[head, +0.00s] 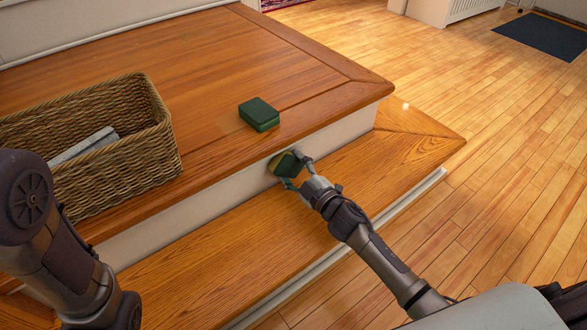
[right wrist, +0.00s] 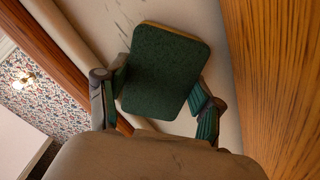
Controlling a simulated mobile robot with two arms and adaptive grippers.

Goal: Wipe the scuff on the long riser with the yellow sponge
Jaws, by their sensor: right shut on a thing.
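The sponge (head: 285,163) has a dark green face and a yellow side. My right gripper (head: 291,170) is shut on it and holds it at the long cream riser (head: 215,195), yellow side towards the riser. In the right wrist view, the sponge (right wrist: 165,70) shows its green face between the two fingers, with a thin yellow edge along the top. Dark scuff streaks (right wrist: 124,26) show on the riser just above and left of it. Whether the sponge touches the riser, or covers more of the scuff, I cannot tell. My left gripper is out of view.
A wicker basket (head: 120,160) holding a grey object (head: 85,146) stands on the upper wooden step at left. A dark green block (head: 259,114) lies on that step above my right gripper. The lower tread (head: 370,170) is clear. Open wooden floor (head: 500,150) lies at right.

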